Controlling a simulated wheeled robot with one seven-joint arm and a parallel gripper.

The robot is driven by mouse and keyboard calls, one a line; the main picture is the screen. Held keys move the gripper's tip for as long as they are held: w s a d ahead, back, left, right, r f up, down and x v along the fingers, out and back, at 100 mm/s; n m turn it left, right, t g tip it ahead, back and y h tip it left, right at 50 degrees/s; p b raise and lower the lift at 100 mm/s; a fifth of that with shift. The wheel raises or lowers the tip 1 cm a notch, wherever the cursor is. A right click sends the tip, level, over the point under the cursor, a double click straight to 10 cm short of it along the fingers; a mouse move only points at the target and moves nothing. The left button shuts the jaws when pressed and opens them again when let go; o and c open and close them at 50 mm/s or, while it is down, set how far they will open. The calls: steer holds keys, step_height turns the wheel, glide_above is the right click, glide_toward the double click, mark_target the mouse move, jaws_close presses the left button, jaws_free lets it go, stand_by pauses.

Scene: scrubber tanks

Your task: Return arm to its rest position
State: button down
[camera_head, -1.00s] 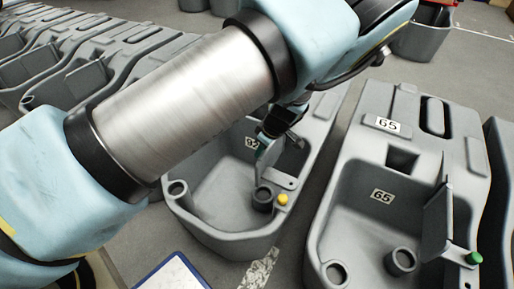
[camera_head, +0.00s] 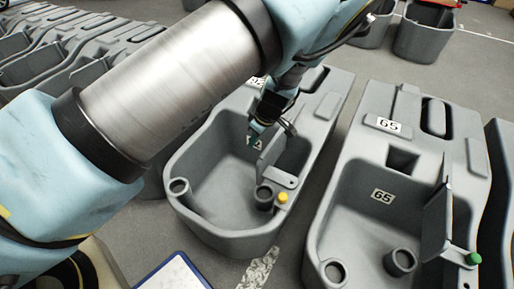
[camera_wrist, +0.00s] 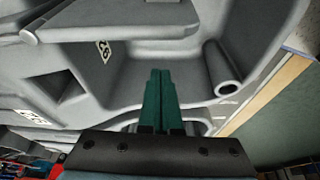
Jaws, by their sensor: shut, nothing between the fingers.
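My arm crosses the upper left of the head view. My gripper (camera_head: 254,134) hangs over the grey tank (camera_head: 222,228) with the yellow cap (camera_head: 283,197), near that tank's raised flap (camera_head: 272,150). Its green fingers (camera_wrist: 159,100) are together with nothing between them in the wrist view. The fingers point toward a grey tank interior with a tube (camera_wrist: 222,70) at the right. I cannot tell from the head view whether the fingers touch the tank.
A second grey tank labelled 65 (camera_head: 383,196) stands at right, with an upright flap (camera_head: 436,222) and a green cap (camera_head: 474,258). More grey tanks line the upper left. A white board with a blue edge (camera_head: 175,274) lies at the bottom. Grey floor shows between the tanks.

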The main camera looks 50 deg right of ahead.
steer(key=v, duration=0.7)
steer(key=shift+w, duration=0.2)
steer(key=shift+r, duration=0.1)
steer(key=w+a+r+g, duration=0.2)
steer(key=w+a+r, duration=0.3)
steer(key=w+a, duration=0.55)
steer(key=w+a+r+g, duration=0.1)
steer(key=w+a+r, duration=0.5)
steer(key=a, duration=0.8)
steer(key=s+a+r+m, duration=0.1)
steer(key=a+r, duration=0.3)
steer(key=a, duration=0.8)
steer(key=s+a+r+m, duration=0.2)
steer(key=a+r, duration=0.2)
steer(key=a, duration=0.8)
step_height(320, 180, up, 18)
steer(key=p, duration=1.8)
steer(key=shift+a+f+t+h, duration=0.2)
steer(key=shift+t+h, duration=0.2)
